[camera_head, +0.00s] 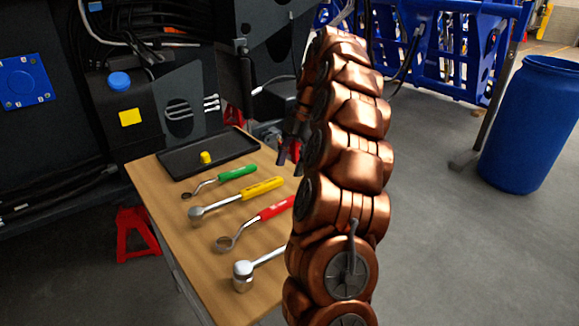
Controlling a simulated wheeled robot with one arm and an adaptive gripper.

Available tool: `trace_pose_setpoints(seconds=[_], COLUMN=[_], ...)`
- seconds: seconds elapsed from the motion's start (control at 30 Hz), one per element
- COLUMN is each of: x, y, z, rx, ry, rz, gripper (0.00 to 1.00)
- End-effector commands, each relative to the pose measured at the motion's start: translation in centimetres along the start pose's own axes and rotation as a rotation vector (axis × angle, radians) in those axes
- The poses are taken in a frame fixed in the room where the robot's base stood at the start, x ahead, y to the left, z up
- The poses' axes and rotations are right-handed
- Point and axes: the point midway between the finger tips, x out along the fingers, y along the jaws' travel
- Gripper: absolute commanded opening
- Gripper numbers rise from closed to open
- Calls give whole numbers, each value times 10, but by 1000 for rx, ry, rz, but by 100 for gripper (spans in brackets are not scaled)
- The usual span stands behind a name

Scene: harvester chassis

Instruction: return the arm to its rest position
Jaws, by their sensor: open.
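My copper-coloured arm (345,170) stands upright in the middle of the view, bent over at the top. My gripper (289,153) points down on the arm's left side, above the table's far right part. It is partly hidden by the arm, and its dark fingertips are apart. I see nothing held between them.
A wooden table (178,230) carries a black tray (180,160) with a yellow knob (206,157), a green-handled wrench (237,173), a yellow-handled ratchet (262,187), a red-handled wrench (276,208) and a socket tool (243,273). A blue barrel (528,125) stands right; floor between is clear.

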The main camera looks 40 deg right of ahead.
Motion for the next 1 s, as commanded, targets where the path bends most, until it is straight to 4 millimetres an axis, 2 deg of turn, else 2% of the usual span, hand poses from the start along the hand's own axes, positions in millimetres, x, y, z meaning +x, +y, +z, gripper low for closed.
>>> trace_pose_setpoints(seconds=[0.83,1.0], x=[-2,5], y=[0,0], z=[0,-28], rx=[-1,57], ry=[2,-1], rz=[-2,-24], gripper=[57,57])
